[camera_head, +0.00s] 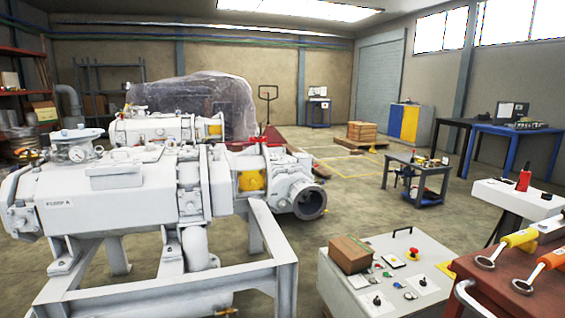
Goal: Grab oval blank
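I cannot make out an oval blank for certain anywhere in the camera_head view. A large white screw vacuum pump (120,190) on a grey metal frame (270,262) fills the left side. A pipe flange (309,200) with a dark round opening faces right at its end, beside a yellow part (251,180). My gripper is not in view, so its state does not show.
A grey control box (385,270) carrying a cardboard box (350,254) stands at front centre. A reddish-brown surface (490,287) with yellow-handled (508,245) and orange-handled (545,265) tools is at lower right. Clear floor (355,205) lies between pump and small workbench (418,165).

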